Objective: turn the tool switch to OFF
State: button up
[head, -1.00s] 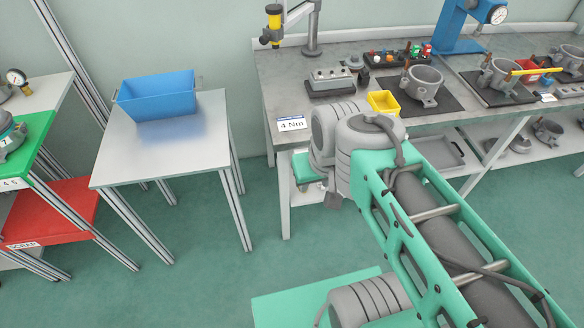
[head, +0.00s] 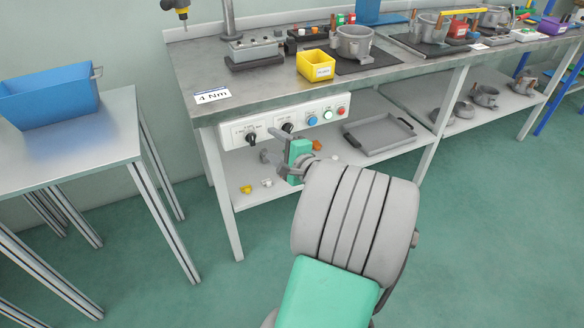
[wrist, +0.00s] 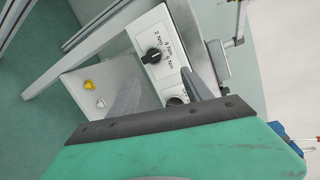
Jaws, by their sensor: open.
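A white control panel (head: 233,132) is mounted on the front edge of the workbench. It has a left black knob (head: 252,140) and a second black knob (head: 288,128). In the wrist view the left knob (wrist: 153,55) has Nm markings; the second knob (wrist: 175,101) is partly hidden by a finger of mine. The second knob's label is too small to read, so its setting is unclear. My gripper (head: 270,145) is open and empty, just in front of the panel below the knobs. Its fingers (wrist: 158,92) show on both sides of the panel's near edge in the wrist view.
The lower shelf holds a grey tray (head: 380,135) and small yellow (head: 246,189) and white parts. A yellow bin (head: 316,65) stands on the bench above. A side table with a blue bin (head: 48,98) is at left.

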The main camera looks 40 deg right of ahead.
aim_at(290, 131)
jog(key=s+d+f+m+t+h+b, duration=0.1)
jog(key=s+d+f+m+h+b, duration=0.1)
jog(key=s+d+f+m+h, duration=0.25)
jog(key=shift+m+t+y, duration=0.3)
jog(key=shift+m+y, duration=0.05)
jog(key=shift+y, duration=0.2)
jog(key=w+d, duration=0.1)
jog(key=w, duration=0.1)
jog(key=w+d+r, duration=0.1)
jog(key=w+d, duration=0.1)
jog(key=w, duration=0.1)
jog(key=w+d+r, duration=0.1)
jog(key=w, duration=0.1)
jog(key=shift+w+d+r+b, duration=0.15)
jog(key=shift+w+r+b, duration=0.1)
jog(key=shift+w+b, duration=0.1)
jog(key=shift+c, duration=0.4)
jog(key=c, duration=1.2)
jog(key=shift+d, duration=0.2)
jog(key=shift+a, duration=0.15)
